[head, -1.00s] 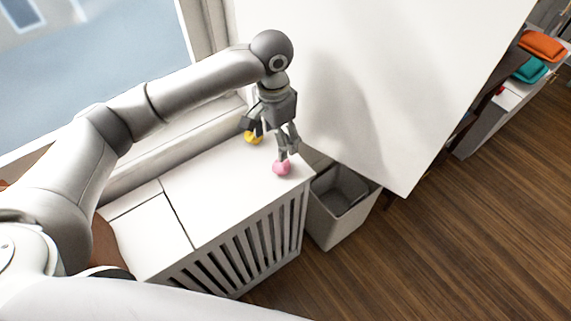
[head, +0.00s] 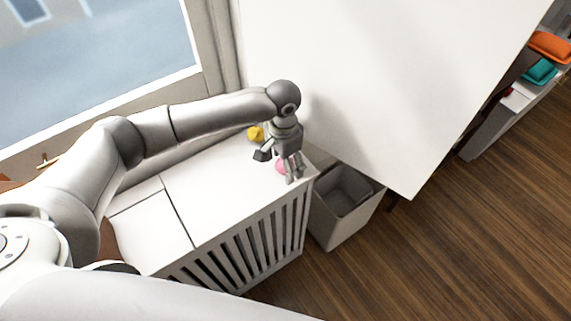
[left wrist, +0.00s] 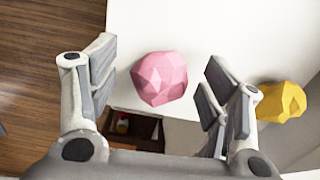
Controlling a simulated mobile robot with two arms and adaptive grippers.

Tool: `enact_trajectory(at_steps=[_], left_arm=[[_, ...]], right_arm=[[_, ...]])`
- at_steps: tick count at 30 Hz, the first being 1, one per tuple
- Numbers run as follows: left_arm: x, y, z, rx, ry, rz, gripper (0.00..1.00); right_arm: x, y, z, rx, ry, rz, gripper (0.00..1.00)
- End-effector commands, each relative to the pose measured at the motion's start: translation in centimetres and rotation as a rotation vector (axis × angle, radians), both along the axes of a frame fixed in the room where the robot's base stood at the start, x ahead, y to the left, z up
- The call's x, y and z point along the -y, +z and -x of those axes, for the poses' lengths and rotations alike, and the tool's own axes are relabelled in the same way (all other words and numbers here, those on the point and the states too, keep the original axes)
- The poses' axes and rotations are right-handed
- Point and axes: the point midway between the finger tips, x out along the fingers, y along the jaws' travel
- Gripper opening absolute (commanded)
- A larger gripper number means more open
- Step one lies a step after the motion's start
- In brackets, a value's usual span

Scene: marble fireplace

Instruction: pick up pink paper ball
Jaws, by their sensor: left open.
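The pink paper ball (left wrist: 160,78) rests on the white radiator cover top near its end; in the head view the ball (head: 281,168) is partly hidden by my gripper. My left gripper (head: 279,168) points down at the ball. In the left wrist view, the fingers of my left gripper (left wrist: 158,88) are open, with the pink ball showing between them and clear of both finger pads. Whether the fingers are down at the ball's height I cannot tell. My right gripper is not in view.
A yellow paper ball (left wrist: 282,102) lies on the same cover (head: 216,200), beside the right finger in the left wrist view and by the window side in the head view (head: 256,133). A grey bin (head: 337,215) stands on the wooden floor past the cover's end. A white wall panel rises behind.

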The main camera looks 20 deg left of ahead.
Motion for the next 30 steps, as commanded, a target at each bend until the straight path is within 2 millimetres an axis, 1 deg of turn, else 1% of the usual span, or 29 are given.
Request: enact_trajectory(at_steps=[7,8,15,16,26,30], left_arm=[[0.0,-0.23,-0.04,0.001,0.0,0.001,0.71],[0.01,-0.23,-0.03,0.001,0.0,0.001,0.69],[0.0,-0.2,-0.04,0.001,0.0,0.001,0.38],[0.0,-0.2,-0.03,0.001,0.0,0.001,0.36],[-0.01,-0.13,-0.04,0.001,0.0,0.0,0.35],[0.0,0.44,-0.05,0.001,-0.001,0.0,0.35]], right_arm=[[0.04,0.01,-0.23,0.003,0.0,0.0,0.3],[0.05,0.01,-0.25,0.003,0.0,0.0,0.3],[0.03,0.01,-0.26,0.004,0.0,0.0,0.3],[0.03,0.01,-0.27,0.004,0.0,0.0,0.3],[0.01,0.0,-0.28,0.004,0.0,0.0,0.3],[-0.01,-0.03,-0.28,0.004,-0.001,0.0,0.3]])
